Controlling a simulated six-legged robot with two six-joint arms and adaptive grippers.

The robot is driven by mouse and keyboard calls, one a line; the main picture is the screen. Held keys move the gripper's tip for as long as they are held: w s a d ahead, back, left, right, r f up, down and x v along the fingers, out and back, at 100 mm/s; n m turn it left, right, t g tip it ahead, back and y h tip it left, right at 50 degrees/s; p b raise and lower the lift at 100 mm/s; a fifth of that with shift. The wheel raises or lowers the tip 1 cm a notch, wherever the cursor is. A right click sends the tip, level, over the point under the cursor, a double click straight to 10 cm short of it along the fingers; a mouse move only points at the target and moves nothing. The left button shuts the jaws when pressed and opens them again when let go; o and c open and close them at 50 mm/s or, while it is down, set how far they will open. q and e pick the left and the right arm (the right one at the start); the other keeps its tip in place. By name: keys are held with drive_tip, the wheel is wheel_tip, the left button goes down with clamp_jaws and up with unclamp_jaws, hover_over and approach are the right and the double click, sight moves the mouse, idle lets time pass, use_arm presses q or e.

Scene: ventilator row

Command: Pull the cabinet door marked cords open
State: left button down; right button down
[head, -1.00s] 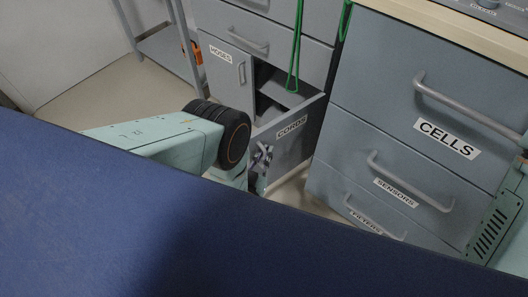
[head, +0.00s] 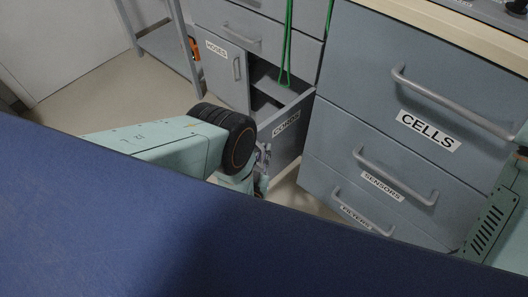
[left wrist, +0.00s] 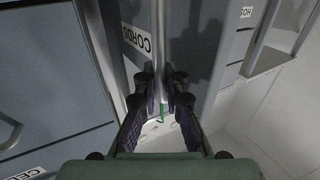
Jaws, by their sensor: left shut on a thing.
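The grey cabinet door marked cords (head: 288,143) stands open, swung out from its low cabinet, with the dark inside (head: 263,101) showing behind it. My left gripper (head: 262,168) is at the door's outer face, partly hidden by my own wrist. In the left wrist view, the cords door (left wrist: 137,65) shows its label at upper left. There the fingers of my left gripper (left wrist: 160,92) are closed around the door's upright bar handle (left wrist: 159,35). My right gripper is not in view.
The hoses door (head: 222,72) beside the opening is shut. A drawer unit marked cells (head: 420,90) and sensors (head: 375,170) stands close on the right. Green tubing (head: 287,45) hangs over the opening. A blue padded surface (head: 150,220) fills the front.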

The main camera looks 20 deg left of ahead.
use_arm(q)
drive_tip(key=shift+s+a+f, duration=0.2)
drive_tip(key=shift+s+f, duration=0.05)
drive_tip(key=shift+s, duration=0.05)
drive_tip(key=c, duration=1.7)
unclamp_jaws()
drive_tip(key=shift+r, duration=0.1)
drive_tip(key=shift+w+d, duration=0.1)
drive_tip(key=shift+w+d+r, duration=0.1)
drive_tip(key=shift+r, duration=0.05)
drive_tip(key=shift+r, duration=4.9)
